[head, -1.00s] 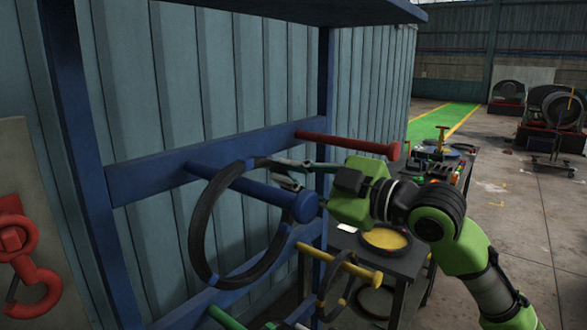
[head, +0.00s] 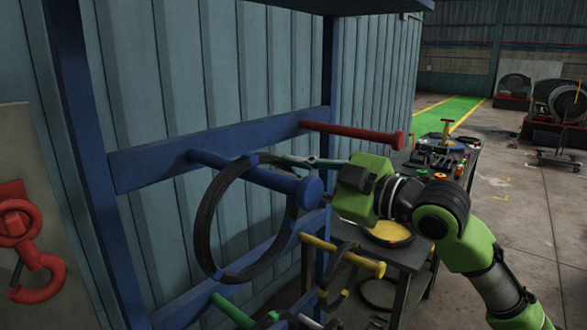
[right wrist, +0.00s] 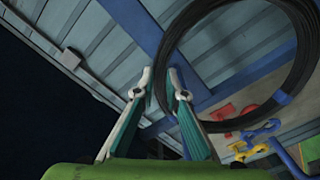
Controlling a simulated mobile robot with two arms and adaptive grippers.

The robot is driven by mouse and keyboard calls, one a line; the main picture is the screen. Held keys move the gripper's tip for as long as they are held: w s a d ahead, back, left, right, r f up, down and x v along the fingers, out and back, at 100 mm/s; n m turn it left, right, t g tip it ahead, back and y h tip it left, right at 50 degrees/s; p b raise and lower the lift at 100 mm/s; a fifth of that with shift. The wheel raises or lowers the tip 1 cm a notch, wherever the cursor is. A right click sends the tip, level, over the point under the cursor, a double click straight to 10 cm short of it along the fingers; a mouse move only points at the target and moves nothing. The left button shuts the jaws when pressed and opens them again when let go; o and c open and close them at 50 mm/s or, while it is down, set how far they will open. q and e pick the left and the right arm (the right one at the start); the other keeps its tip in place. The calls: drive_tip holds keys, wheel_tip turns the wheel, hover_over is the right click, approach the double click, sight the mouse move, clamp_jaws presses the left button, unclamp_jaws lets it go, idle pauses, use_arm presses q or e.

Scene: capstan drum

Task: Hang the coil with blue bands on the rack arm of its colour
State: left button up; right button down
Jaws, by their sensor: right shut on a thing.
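The dark coil (head: 250,270) stands as an upright ring around the blue rack arm (head: 270,180), which passes through its upper part. I cannot tell whether the coil rests on the arm. The coil (right wrist: 303,65) also shows large in the right wrist view, with a blue band (right wrist: 283,97) on it. My right gripper (head: 283,161) reaches in from the right at the coil's top, above the blue arm. In the right wrist view its fingertips (right wrist: 160,84) are close together on either side of the coil's edge. My left gripper is not in view.
A red rack arm (head: 350,132) is above right, a yellow one (head: 345,255) below right, and a green one (head: 232,311) below. A blue shelf overhangs the top. A cluttered table (head: 410,258) stands behind my right arm. A red hook (head: 38,278) is at left.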

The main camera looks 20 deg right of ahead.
drive_tip(key=shift+r, duration=0.15)
drive_tip(key=c, duration=2)
unclamp_jaws()
drive_tip(key=shift+s, duration=0.1)
drive_tip(key=shift+f, duration=0.3)
drive_tip(key=shift+v, duration=6)
drive_tip(key=shift+r, duration=0.2)
